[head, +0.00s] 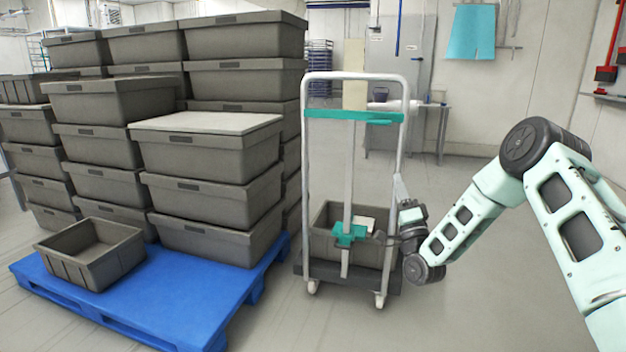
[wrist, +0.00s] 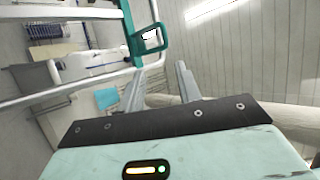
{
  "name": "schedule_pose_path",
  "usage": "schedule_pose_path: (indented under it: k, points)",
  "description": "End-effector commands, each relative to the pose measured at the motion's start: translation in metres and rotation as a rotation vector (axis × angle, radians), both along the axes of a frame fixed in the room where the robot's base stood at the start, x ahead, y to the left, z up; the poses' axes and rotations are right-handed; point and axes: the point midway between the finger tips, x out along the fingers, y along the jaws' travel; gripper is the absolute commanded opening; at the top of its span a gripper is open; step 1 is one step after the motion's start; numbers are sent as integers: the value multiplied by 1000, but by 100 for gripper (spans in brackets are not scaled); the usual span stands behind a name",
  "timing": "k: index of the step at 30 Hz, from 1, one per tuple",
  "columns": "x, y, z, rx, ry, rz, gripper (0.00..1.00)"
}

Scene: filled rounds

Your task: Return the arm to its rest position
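My arm reaches in from the right in the head view and folds down beside the cart (head: 398,130). My gripper (head: 399,185) points upward at the cart's right upright and partly overlaps it in the picture. I cannot tell from the head view whether they touch. In the wrist view my gripper (wrist: 160,80) has two grey fingers standing apart, with nothing held between them. The cart's white tubes and teal part (wrist: 150,40) show close to the left finger.
A grey crate (head: 322,222) stands on the cart's base. To the left, stacked grey crates, one with a pale lid (head: 205,123), and an open empty crate (head: 90,250) stand on a blue pallet (head: 170,310). A table (head: 440,110) stands behind. Floor right of the cart is clear.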

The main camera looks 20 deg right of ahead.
Motion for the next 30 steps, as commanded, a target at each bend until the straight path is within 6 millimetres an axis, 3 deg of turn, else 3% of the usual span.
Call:
schedule_pose_path:
  k: [2,5,8,11,16,20,24,26,30]
  points:
    - [1,3,1,-4,6,3,34]
    - [11,23,6,-44,61,26,34]
    - [26,67,12,-136,186,71,34]
    - [35,125,13,-279,355,129,34]
    - [16,217,2,-565,634,232,34]
    - [-25,271,-11,-796,824,314,34]
    - [-91,311,-25,-1052,1005,410,34]
    - [-124,321,-29,-1162,1076,454,34]
    - [-209,329,-38,-1411,1230,567,34]
